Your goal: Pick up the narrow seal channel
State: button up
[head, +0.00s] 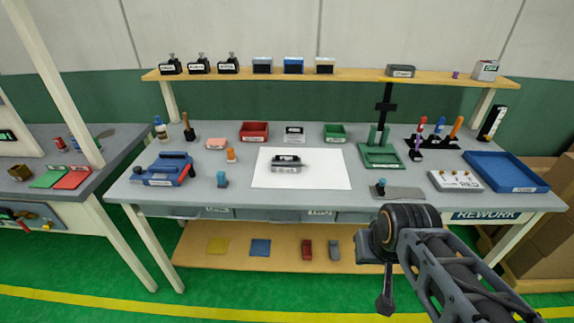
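I cannot make out for sure which piece is the narrow seal channel; the parts are small and their labels are mostly unreadable. A small black and silver block (287,163) sits on the white sheet (325,178) in the middle of the bench. A similar labelled piece (294,134) stands behind it. My arm reaches in from the lower right, with its big joint in front of the bench's front edge. A dark end part, perhaps my gripper (385,302), hangs below that joint, away from the bench top. Its fingers cannot be made out, and I see nothing held.
A red bin (254,131), a green bin (335,132), a blue machine (165,170), a green fixture (380,155) and a blue tray (507,171) stand on the bench. An upper shelf (350,76) holds several blocks. The lower shelf (285,262) holds coloured pieces. The white sheet is mostly clear.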

aim_at(277, 166)
jog(key=k, duration=0.6)
jog(key=u, duration=0.65)
jog(key=i, duration=0.6)
jog(key=u, duration=0.9)
jog(key=i, duration=1.45)
jog(key=z, duration=0.35)
